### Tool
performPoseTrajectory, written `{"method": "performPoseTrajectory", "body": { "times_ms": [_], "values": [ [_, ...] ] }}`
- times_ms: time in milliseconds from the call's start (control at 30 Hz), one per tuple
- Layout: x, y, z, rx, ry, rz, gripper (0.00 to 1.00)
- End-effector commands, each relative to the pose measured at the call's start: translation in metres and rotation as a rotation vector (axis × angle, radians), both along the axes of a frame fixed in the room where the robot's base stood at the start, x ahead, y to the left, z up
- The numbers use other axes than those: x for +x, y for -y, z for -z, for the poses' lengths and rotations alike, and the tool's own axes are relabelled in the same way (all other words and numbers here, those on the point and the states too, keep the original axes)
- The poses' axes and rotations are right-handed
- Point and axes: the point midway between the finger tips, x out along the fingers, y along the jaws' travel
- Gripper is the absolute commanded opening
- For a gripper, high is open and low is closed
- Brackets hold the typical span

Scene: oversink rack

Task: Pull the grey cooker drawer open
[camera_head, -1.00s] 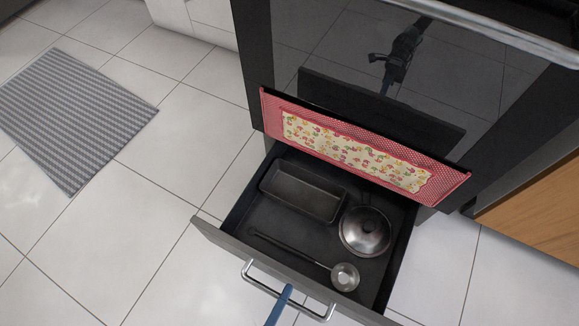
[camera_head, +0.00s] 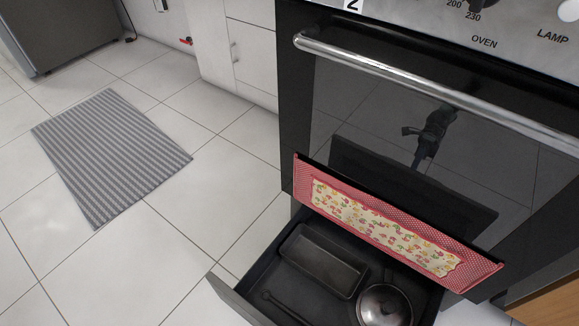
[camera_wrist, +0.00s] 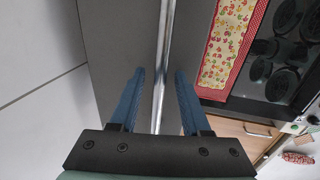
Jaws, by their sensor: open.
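The grey cooker drawer (camera_head: 236,301) stands pulled out below the oven in the head view. The lower edge of the picture cuts off its front and handle. In the wrist view its grey front (camera_wrist: 112,45) shows with the chrome bar handle (camera_wrist: 163,50) running down the middle. My gripper (camera_wrist: 160,78) is open, with one blue finger on each side of the handle in the picture. I cannot tell whether either finger touches it. My gripper is out of the head view. Inside the drawer are a dark loaf pan (camera_head: 322,262) and a round metal lid or pan (camera_head: 384,305).
The black oven door (camera_head: 400,110) with its chrome bar (camera_head: 430,84) is above the drawer. A red patterned cloth (camera_head: 385,230) hangs there. A striped grey mat (camera_head: 110,155) lies on the tiled floor (camera_head: 175,240). The floor left of the drawer is clear.

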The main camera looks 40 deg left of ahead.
Motion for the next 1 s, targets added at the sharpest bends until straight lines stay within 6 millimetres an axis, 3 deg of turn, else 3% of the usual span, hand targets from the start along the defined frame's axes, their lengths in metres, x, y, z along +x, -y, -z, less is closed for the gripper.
{"method": "performPoseTrajectory", "body": {
  "times_ms": [167, 400, 600, 1000],
  "values": [
    [-0.028, 0.0, -0.009, -0.001, -0.006, -0.002, 0.47],
    [-0.081, 0.0, -0.019, -0.002, -0.006, -0.001, 0.47],
    [-0.112, 0.0, -0.024, -0.001, -0.003, -0.001, 0.47],
    [-0.124, 0.0, -0.026, 0.001, 0.0, -0.001, 0.47]
  ]
}}
